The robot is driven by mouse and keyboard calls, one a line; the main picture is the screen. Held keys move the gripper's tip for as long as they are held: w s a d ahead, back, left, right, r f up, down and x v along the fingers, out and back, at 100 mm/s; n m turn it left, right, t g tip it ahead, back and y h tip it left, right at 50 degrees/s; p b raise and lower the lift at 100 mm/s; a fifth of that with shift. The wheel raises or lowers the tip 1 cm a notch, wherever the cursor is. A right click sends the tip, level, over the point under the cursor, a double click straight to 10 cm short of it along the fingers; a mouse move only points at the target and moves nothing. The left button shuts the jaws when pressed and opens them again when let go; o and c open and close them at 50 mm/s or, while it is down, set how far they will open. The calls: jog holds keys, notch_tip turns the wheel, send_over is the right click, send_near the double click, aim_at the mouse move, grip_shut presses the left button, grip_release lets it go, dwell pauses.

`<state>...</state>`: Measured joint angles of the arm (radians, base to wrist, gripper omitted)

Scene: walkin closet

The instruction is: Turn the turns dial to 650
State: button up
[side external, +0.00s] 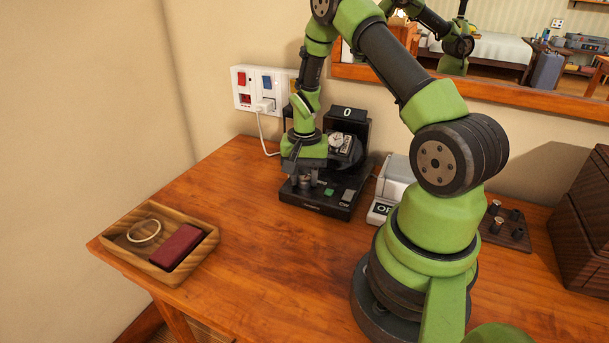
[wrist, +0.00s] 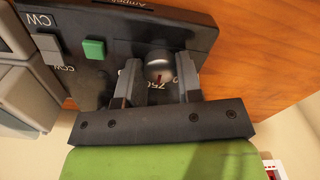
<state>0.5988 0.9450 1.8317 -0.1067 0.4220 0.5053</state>
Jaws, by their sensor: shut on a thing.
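The turns dial (wrist: 159,66) is a round grey metal knob on the black watch winder's front panel. A short red mark on it faces the picture's lower side, near printed figures that look like 750; other figures are partly hidden by my fingers. My gripper (wrist: 157,80) is shut on the knob, one finger on each side. In the side external view my gripper (side external: 306,178) reaches down over the left front of the winder (side external: 318,209) and hides the dial. The winder's display (side external: 347,113) reads 0, and a watch (side external: 341,142) sits below it.
A green button (wrist: 94,48) and a grey CW/CCW switch (wrist: 46,42) are left of the dial in the wrist view. A wooden tray (side external: 165,262) with a ring and red item lies at the table's left. A socket panel (side external: 250,88) is behind.

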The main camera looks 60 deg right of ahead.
aim_at(305, 178)
jog(key=n, duration=0.4)
jog(key=shift+n, duration=2.2)
jog(key=o, duration=0.9)
jog(key=shift+o, duration=0.2)
notch_tip(305, 178, up, 10)
